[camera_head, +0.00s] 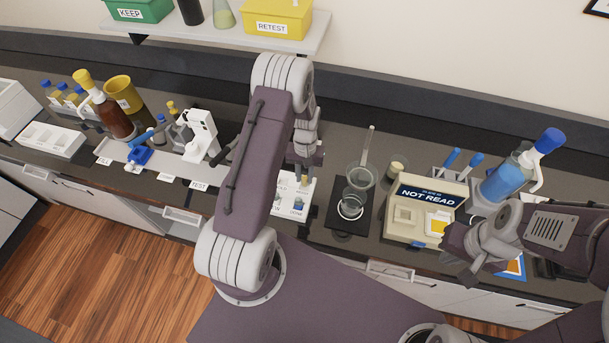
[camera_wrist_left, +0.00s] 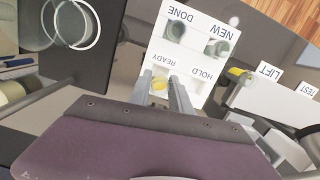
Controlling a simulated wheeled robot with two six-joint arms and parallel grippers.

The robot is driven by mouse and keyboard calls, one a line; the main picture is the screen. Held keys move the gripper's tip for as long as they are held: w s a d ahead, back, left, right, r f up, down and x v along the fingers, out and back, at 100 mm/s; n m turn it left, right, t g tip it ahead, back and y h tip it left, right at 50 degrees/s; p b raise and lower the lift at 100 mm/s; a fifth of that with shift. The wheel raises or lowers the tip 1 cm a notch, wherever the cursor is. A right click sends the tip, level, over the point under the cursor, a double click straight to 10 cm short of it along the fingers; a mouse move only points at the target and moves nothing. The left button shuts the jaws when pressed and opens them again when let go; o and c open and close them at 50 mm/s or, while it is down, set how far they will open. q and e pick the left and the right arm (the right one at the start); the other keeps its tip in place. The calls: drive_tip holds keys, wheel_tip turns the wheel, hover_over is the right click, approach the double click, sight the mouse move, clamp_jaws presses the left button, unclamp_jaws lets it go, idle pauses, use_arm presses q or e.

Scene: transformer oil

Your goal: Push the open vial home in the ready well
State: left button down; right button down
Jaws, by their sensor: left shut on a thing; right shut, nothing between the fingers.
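The white rack (camera_wrist_left: 190,62) carries the printed labels NEW, DONE, READY and HOLD, and it also shows in the head view (camera_head: 284,208), partly behind my left arm. My left gripper (camera_wrist_left: 161,82) is shut at the READY label. A small vial with yellow content (camera_wrist_left: 159,85) sits between its fingers, with no cap visible. I cannot tell how deep the vial sits in the well. Grey-green round vials or wells show by DONE (camera_wrist_left: 175,31) and NEW (camera_wrist_left: 222,48). My right gripper (camera_head: 464,274) is shut and empty in front of the NOT READ box.
The beige NOT READ box (camera_head: 418,218) and a black pad (camera_head: 337,218) with a glass dish stand right of the rack. A blue wash bottle (camera_head: 506,180) is at the far right. Left are the LIFT and TEST stations and a brown bottle (camera_head: 113,120).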

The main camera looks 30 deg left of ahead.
sight(304, 181)
use_arm(q)
drive_tip(key=shift+f+b, duration=1.3)
drive_tip(key=shift+f, duration=0.4)
drive_tip(key=c, duration=1.1)
unclamp_jaws()
drive_tip(key=shift+r, duration=0.1)
drive_tip(key=r, duration=0.2)
drive_tip(key=r+b, duration=0.1)
drive_tip(key=r, duration=0.2)
drive_tip(key=w+r+b, duration=0.1)
drive_tip(key=r, duration=0.1)
drive_tip(key=shift+a+r, duration=0.15)
drive_tip(key=shift+r, duration=0.75)
